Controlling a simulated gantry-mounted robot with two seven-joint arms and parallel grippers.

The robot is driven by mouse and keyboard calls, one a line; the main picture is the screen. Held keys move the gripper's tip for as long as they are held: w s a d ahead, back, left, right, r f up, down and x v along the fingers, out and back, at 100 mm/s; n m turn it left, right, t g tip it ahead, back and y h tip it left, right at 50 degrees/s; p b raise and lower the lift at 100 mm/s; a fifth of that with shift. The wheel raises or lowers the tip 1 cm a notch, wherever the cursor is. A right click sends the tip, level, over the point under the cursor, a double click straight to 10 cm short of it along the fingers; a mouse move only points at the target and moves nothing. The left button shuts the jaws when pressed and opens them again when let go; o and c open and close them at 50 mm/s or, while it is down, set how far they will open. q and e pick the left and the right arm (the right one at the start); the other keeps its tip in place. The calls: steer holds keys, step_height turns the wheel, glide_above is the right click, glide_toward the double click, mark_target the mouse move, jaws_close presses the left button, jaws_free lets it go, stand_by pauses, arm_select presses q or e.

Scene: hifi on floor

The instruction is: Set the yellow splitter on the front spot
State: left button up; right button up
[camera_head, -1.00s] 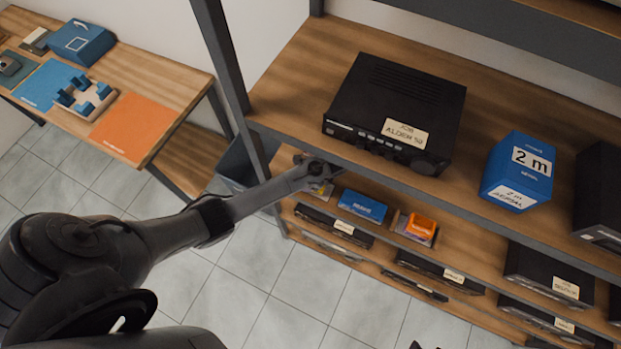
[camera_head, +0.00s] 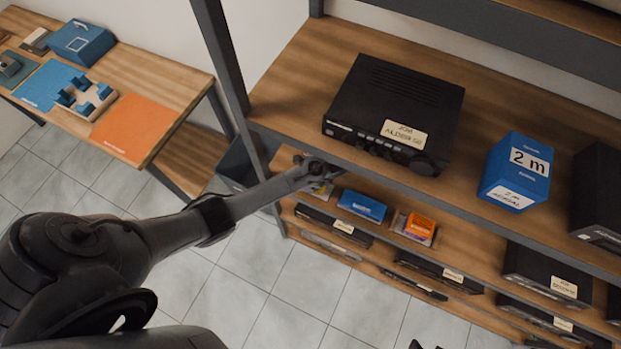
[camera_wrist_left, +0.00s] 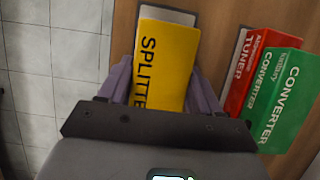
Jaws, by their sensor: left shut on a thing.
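The yellow splitter (camera_wrist_left: 160,62), a flat box with black lettering, stands between the two purple-grey fingers of my left gripper (camera_wrist_left: 160,88) in the left wrist view. The gripper is shut on it. A pale panel shows just beyond its far end. In the head view my left gripper (camera_head: 316,172) reaches into the left end of the shelf below the top one, and the splitter is mostly hidden there. Dark tips at the bottom edge of the head view may be my right gripper; its jaws cannot be made out. I cannot tell which place is the front spot.
A red tuner box (camera_wrist_left: 246,75) and green converter box (camera_wrist_left: 281,100) are right of the splitter. A blue box (camera_head: 362,206) and orange box (camera_head: 420,226) share the lower shelf. A black amplifier (camera_head: 394,112) and blue cable box (camera_head: 516,172) stand on the shelf above.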

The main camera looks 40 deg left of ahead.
arm_select(q)
steer(key=shift+f, duration=0.55)
stand_by(0.4)
steer(key=o, duration=1.3)
steer(key=shift+c, duration=0.2)
steer(key=shift+r, duration=0.1)
steer(key=v, duration=1)
steer(key=shift+w+d+r+b, duration=0.1)
steer(key=shift+d+r+b, duration=0.1)
steer(key=shift+r+b, duration=0.15)
steer(key=shift+f, duration=0.15)
